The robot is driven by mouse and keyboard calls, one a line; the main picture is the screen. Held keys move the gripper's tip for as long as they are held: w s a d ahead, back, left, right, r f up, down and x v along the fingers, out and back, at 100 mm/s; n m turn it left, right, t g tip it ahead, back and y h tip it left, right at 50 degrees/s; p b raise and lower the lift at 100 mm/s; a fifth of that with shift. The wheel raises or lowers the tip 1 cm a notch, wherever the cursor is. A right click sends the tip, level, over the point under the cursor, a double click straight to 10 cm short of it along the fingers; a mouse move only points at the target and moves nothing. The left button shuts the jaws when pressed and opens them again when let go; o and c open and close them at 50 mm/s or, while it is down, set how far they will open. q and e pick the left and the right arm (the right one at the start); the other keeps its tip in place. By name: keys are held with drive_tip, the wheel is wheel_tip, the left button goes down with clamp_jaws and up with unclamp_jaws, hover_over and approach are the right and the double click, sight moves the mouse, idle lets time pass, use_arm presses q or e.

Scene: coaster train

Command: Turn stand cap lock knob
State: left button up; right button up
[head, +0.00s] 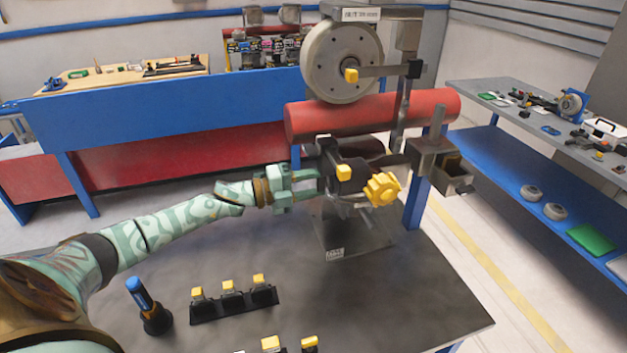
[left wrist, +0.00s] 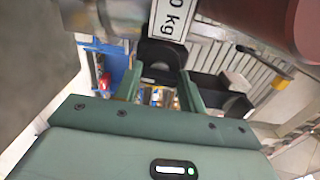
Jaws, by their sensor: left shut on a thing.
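The stand (head: 352,232) rises from the dark table and carries a large grey disc (head: 343,62) and a red cylinder (head: 385,112). A yellow lobed knob (head: 382,188) sits at its lower front, beside a black block (head: 343,182) with a small yellow tab. My left gripper (head: 318,182) reaches in from the left and is shut on the black block, left of the yellow knob and apart from it. In the left wrist view the black block (left wrist: 160,57) shows between the fingertips, by a white "0 kg" label (left wrist: 173,18). My right gripper is not in view.
A black rack (head: 233,304) with several yellow-topped pieces and a blue-topped tool (head: 148,305) stand at the table's front left. A grey bracket with a box (head: 445,170) sticks out right of the knob. The table's right front is clear.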

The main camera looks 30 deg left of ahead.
use_arm(q)
drive_tip(key=shift+n, duration=0.5)
drive_tip(key=o, duration=1)
drive_tip(key=shift+a, duration=0.1)
